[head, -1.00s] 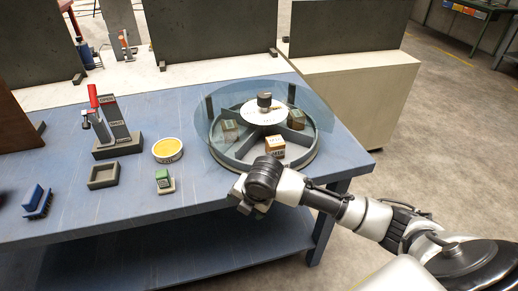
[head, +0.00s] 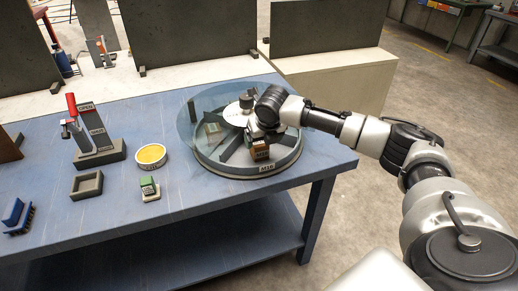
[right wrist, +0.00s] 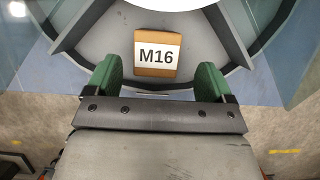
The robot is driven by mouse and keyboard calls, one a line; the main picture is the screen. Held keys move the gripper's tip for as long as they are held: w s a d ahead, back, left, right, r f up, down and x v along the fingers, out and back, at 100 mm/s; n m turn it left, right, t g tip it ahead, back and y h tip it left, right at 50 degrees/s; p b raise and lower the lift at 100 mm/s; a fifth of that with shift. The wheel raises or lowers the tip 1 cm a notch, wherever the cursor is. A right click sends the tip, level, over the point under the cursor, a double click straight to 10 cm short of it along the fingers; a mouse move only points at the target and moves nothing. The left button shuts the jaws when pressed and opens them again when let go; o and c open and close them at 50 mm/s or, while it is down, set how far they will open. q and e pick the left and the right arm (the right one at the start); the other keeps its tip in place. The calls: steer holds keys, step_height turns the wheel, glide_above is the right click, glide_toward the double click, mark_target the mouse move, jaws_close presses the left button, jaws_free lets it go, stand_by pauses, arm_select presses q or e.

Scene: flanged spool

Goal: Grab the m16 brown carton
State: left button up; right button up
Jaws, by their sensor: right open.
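The M16 brown carton (head: 260,152) sits in a front compartment of the round grey divided tray (head: 234,171). In the right wrist view the carton (right wrist: 158,42) shows its white M16 label face up. My right gripper (head: 264,133) is above the tray by the carton and partly covers it in the head view. In the right wrist view its green fingers (right wrist: 157,72) are apart, with gaps on both sides of the carton and nothing gripped. My left gripper is not in view.
A clear curved cover (head: 194,115) stands around the tray's left and back. A dark knob (head: 246,100) rises at the tray's centre. Another carton (head: 212,128) lies in a left compartment. A yellow-topped round tin (head: 151,156) and a green-topped block (head: 148,188) stand to the left.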

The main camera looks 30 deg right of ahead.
mark_target(259, 146)
steer(key=x, duration=0.5)
steer(key=shift+w+f+p, duration=0.25)
steer(key=shift+w+p, duration=0.1)
steer(key=shift+w, duration=0.05)
steer(key=shift+s, duration=0.1)
steer(key=c, duration=1.2)
